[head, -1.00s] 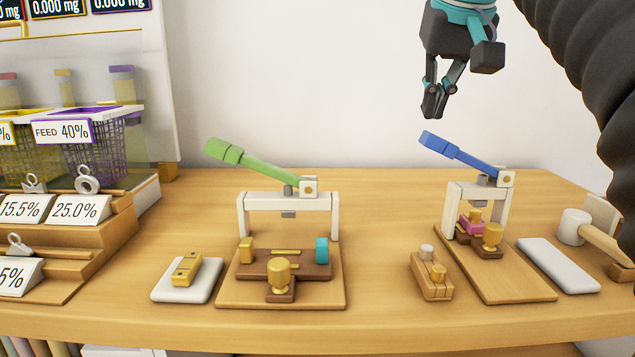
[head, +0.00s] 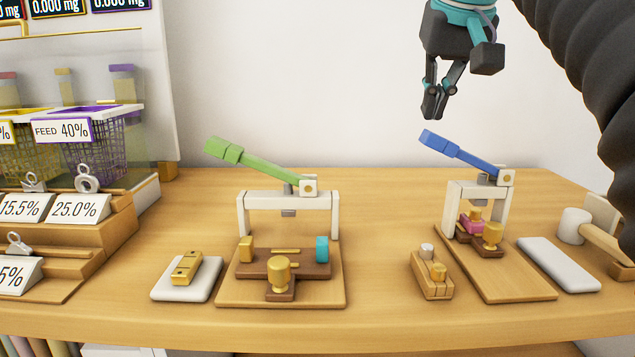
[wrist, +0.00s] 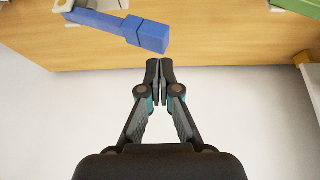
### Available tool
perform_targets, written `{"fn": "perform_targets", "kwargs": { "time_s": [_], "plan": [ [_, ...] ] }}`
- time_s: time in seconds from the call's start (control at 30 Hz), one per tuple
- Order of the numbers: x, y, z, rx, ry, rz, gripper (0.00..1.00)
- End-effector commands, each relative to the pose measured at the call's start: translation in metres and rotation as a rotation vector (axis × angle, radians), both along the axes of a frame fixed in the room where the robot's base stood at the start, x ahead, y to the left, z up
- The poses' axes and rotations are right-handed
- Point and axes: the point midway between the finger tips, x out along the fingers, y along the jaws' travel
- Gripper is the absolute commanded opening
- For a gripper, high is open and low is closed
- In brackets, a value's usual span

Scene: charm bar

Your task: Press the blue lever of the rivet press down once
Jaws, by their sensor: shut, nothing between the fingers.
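The blue lever (head: 458,153) is tilted up on the white frame of the right-hand rivet press (head: 455,207). Its free end points up and to the left. My gripper (head: 432,114) is shut and empty, with its fingertips pointing down just above that free end. A small gap shows between them in the head view. In the wrist view my gripper (wrist: 161,65) has its fingertips together, and the lever's blue end (wrist: 150,36) lies just beyond them, apart from them. A pink piece and a gold piece (head: 492,233) sit in the press base.
A second press with a raised green lever (head: 258,165) stands to the left. A white pad (head: 558,264) and a mallet (head: 585,230) lie at the right. A display rack and baskets (head: 92,160) fill the left.

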Motion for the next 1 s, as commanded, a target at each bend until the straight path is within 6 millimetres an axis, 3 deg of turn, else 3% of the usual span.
{"fn": "perform_targets", "kwargs": {
  "time_s": [0.37,1.0],
  "plan": [
    [0.000,0.000,-0.021,0.000,0.000,0.000,0.00],
    [0.000,0.002,-0.034,0.000,0.000,0.000,0.00]
  ]
}}
